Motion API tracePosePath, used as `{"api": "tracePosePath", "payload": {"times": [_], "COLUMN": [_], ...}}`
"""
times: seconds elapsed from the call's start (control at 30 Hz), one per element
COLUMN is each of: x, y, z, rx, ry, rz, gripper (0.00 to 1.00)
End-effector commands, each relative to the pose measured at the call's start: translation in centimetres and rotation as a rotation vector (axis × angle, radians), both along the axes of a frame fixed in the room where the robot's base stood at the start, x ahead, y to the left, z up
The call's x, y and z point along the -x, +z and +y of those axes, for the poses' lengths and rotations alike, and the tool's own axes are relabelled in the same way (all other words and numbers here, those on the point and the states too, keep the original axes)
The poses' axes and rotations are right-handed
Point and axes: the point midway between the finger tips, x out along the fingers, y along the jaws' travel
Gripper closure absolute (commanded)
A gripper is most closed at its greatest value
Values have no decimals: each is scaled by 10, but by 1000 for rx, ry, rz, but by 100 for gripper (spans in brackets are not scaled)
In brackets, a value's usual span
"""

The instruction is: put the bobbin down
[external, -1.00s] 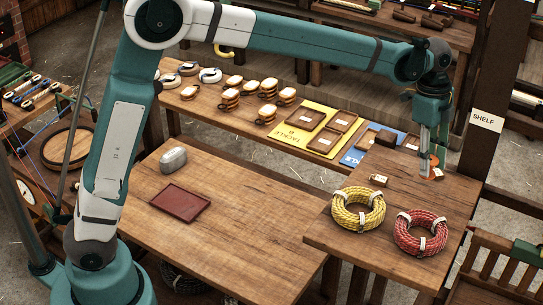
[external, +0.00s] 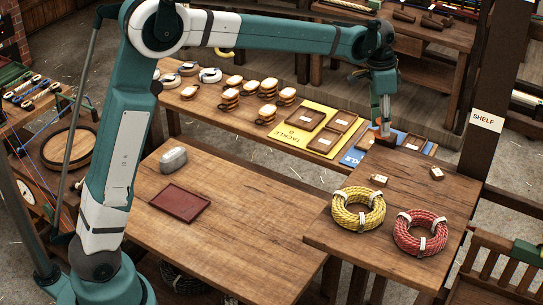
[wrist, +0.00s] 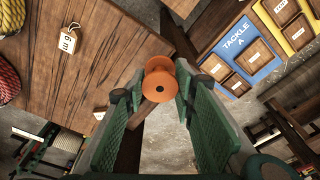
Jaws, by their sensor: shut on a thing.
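The bobbin (wrist: 166,84) is an orange spool with round flanges, between my fingertips in the wrist view. My gripper (wrist: 158,93) is shut on it. In the external view my gripper (external: 382,130) is near the back left corner of the right-hand table, beside the blue mat (external: 352,157). A little orange of the bobbin shows there, mostly hidden by the fingers. In the wrist view the bobbin appears held up over the table's edge and the grey floor gap. The blue mat reads "TACKLE A" (wrist: 238,42) and carries brown trays.
The yellow mat (external: 288,133) with brown trays adjoins the blue one. The right-hand table holds a yellow rope coil (external: 346,217), a red rope coil (external: 408,243), a tag (external: 379,180) and a small labelled block (external: 437,173). A red tray (external: 180,203) lies on the left table.

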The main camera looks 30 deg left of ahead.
Motion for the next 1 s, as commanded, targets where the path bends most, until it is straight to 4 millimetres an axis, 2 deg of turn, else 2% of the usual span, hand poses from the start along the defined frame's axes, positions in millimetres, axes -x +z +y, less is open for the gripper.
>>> {"api": "tracePosePath", "payload": {"times": [0.2,0.37,0.57,1.0], "x": [-20,-30,-43,-71], "y": [-9,-25,-51,-133], "z": [33,57,96,223], "rx": [3,1,-1,-3], "ry": [116,111,110,108], "rz": [-1,0,1,4], "gripper": [82,82,82,82]}}
